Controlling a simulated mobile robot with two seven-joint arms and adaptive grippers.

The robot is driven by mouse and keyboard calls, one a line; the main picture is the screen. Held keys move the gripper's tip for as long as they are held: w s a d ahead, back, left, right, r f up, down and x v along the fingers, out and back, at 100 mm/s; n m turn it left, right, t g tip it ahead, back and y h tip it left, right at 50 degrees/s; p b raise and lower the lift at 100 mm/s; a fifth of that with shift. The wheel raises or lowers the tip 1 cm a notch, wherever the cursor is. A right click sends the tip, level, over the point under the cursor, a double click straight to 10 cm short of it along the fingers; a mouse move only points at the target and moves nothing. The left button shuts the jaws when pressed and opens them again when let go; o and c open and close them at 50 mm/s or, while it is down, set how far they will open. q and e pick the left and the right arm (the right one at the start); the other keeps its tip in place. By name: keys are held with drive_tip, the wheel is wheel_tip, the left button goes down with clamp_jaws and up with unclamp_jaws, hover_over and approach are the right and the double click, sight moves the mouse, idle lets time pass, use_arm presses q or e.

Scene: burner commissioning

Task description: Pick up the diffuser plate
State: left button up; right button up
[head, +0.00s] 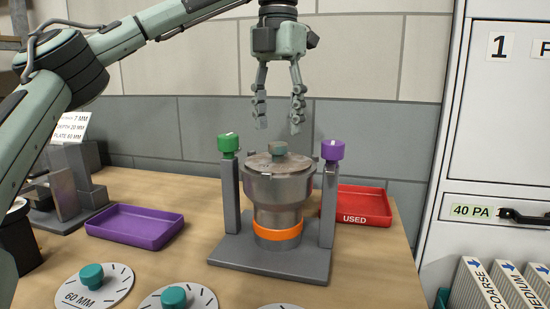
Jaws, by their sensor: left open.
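Pale round plates with dark slots and teal knobs lie at the front of the table. One plate (106,289) reads 60 MM; a second plate (150,304) and a third plate (283,307) are cut off by the lower edge. None is labelled as the diffuser plate. My left gripper (278,126) is open and empty, pointing down above the metal burner body (277,188) and apart from it. My right gripper is out of view.
The burner stands on a grey base (230,252) between posts with a green knob (228,143) and a purple knob (332,149). A purple tray (140,224) is left, a red USED tray (372,205) right. A white cabinet (490,150) borders the right.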

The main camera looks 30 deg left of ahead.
sight(277, 143)
use_arm(q)
drive_tip(key=shift+f, duration=2.7)
clamp_jaws()
